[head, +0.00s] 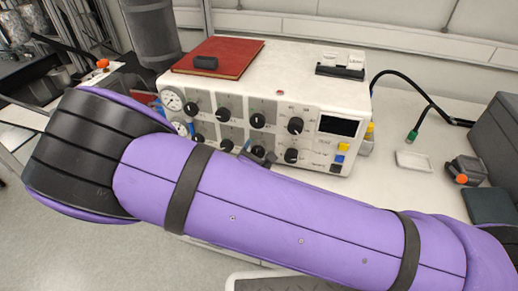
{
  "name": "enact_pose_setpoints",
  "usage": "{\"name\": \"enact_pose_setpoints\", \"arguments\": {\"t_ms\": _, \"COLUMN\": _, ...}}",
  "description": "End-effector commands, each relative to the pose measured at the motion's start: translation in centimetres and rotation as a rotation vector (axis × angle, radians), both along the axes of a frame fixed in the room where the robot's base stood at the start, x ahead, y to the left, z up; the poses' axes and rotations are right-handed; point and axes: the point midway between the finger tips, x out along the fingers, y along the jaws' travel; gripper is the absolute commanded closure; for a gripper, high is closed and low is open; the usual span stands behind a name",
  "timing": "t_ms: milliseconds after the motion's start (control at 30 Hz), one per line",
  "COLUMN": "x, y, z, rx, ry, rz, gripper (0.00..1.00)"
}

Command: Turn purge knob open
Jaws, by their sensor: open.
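A white control box (330,52) stands on the bench, its front panel carrying several black knobs in two rows. A lower right knob (291,155) also shows. The labels are too small to read, so I cannot tell which is the purge knob. A small dark part of my gripper (258,155) appears just above my purple arm, in front of the lower knobs. The arm hides most of it; contact with a knob cannot be seen.
A red book (228,55) and a black card holder (341,66) lie on the box. Round gauges (172,100) are at its left. A green-tipped cable (412,136), a white tray (413,162) and a dark orange-buttoned device (465,170) are on the bench to the right.

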Motion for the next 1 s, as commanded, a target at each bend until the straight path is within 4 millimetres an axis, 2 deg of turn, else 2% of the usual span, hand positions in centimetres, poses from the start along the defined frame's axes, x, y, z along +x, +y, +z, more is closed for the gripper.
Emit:
{"name": "enact_pose_setpoints", "arguments": {"t_ms": 200, "x": 1.30, "y": -0.48, "z": 0.03, "rx": 0.000, "ry": -0.001, "rz": 0.000, "gripper": 0.28}}
{"name": "enact_pose_setpoints", "arguments": {"t_ms": 467, "x": 1.41, "y": -0.52, "z": 0.03, "rx": 0.000, "ry": 0.000, "rz": 0.000, "gripper": 0.28}}
{"name": "enact_pose_setpoints", "arguments": {"t_ms": 567, "x": 1.40, "y": -0.52, "z": 0.04, "rx": 0.000, "ry": 0.000, "rz": 0.000, "gripper": 0.47}}
{"name": "enact_pose_setpoints", "arguments": {"t_ms": 700, "x": 1.39, "y": -0.53, "z": 0.03, "rx": 0.000, "ry": 0.000, "rz": 0.000, "gripper": 0.78}}
{"name": "enact_pose_setpoints", "arguments": {"t_ms": 1000, "x": 1.40, "y": -0.55, "z": 0.03, "rx": -0.025, "ry": 0.010, "rz": -0.001, "gripper": 0.77}}
